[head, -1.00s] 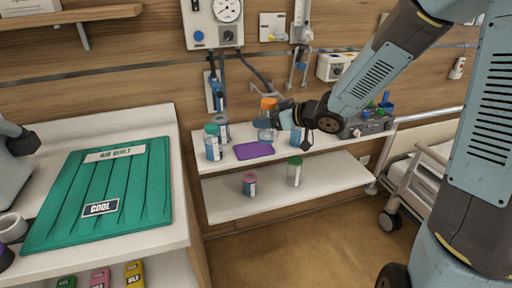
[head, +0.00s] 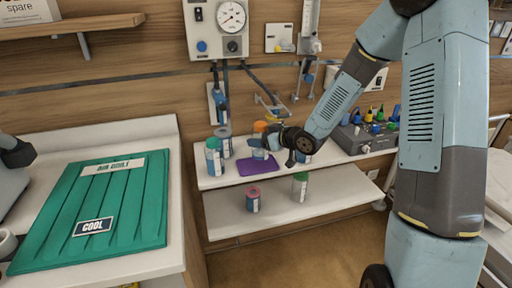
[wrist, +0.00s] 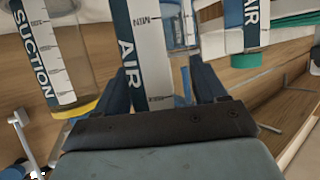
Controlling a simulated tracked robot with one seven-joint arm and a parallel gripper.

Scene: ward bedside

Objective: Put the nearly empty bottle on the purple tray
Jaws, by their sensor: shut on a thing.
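The purple tray (head: 258,166) lies flat on the upper white shelf. My gripper (head: 271,143) is shut on an orange-capped bottle (head: 260,128), which it holds upright over the tray. Whether the bottle's base touches the tray I cannot tell. In the wrist view my gripper (wrist: 165,92) has its fingers either side of a bottle labelled AIR (wrist: 128,45). Its body looks mostly clear in the head view, but its exact fill is hard to read. My gripper hides part of it.
Left of the tray stand a green-capped bottle (head: 214,158) and a grey-capped bottle (head: 225,140). Another bottle (head: 304,157) is partly hidden behind my gripper. Pink-capped (head: 253,200) and green-capped (head: 300,187) bottles stand on the lower shelf. A grey box (head: 362,138) sits at right.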

